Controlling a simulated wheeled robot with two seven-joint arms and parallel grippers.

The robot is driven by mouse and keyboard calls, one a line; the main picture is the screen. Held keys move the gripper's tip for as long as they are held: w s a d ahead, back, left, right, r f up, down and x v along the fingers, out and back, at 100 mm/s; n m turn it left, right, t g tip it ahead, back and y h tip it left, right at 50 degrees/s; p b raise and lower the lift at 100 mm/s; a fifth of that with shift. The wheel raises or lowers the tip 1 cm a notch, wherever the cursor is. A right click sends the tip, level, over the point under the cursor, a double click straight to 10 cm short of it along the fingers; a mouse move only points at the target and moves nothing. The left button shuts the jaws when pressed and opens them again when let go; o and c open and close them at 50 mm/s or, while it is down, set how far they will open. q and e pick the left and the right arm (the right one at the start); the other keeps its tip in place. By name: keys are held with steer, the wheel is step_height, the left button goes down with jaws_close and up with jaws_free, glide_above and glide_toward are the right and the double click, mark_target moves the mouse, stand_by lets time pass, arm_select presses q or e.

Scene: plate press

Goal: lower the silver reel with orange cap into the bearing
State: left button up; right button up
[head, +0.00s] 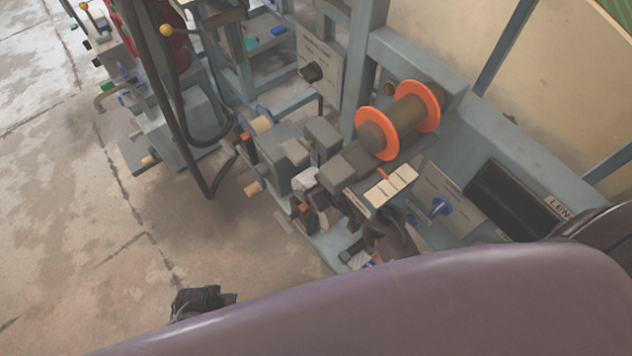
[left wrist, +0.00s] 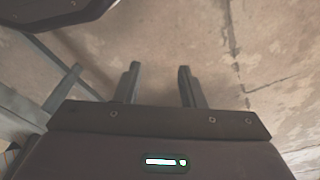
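No silver reel with an orange cap shows clearly, and I cannot pick out its bearing for sure. Small orange parts (head: 305,208) show among the crowded grey blocks of the machine. My right gripper (head: 380,228) is a dark shape at the machine's near side, partly hidden behind my large purple arm link. Its fingers and anything between them cannot be made out. My left gripper (left wrist: 158,85) shows in the left wrist view with its two fingers apart and nothing between them, above the concrete floor.
A spool with two orange flanges (head: 425,103) and a brown drum sits on the grey frame (head: 510,150). Pale labelled keys (head: 393,185) and a blue knob (head: 440,206) are below it. Black hoses (head: 185,110) hang at the left. Open floor (head: 90,230) lies to the left.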

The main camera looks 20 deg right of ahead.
steer(key=shift+s+f, duration=0.1)
steer(key=shift+f, duration=0.1)
steer(key=shift+s+d+r, duration=0.15)
steer(key=shift+s+r, duration=0.1)
steer(key=shift+r, duration=0.15)
arm_select(q)
steer(key=f, duration=0.1)
steer(key=s+a+f+p, duration=0.1)
steer(key=f, duration=0.1)
steer(key=s+f+p, duration=0.1)
steer(key=f, duration=0.1)
steer(key=shift+a, duration=0.3)
arm_select(e)
steer(key=v, duration=0.7)
